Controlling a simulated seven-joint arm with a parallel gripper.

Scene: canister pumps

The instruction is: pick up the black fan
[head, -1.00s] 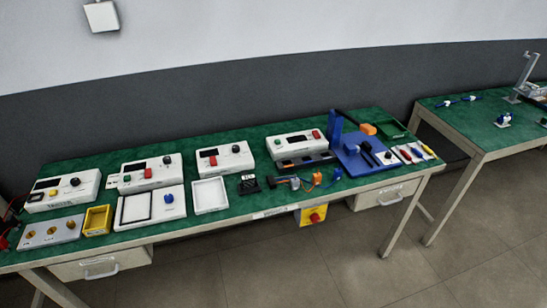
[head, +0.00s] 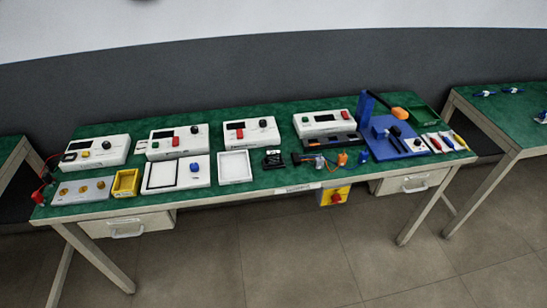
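A small black item (head: 272,159) that looks like the fan lies on the green bench top near its front edge, about the middle of the bench. It sits between an open white tray on its left and a cluster of small orange and dark parts on its right. It is small in the view, and its details are hard to make out. Nothing covers it. My gripper is not in view.
The green bench (head: 226,184) holds several white instrument boxes along its back. The white tray (head: 235,167) and a yellow bin (head: 125,183) stand left of the black item. A blue stand (head: 384,137) rises at the right. Open floor (head: 290,255) lies in front.

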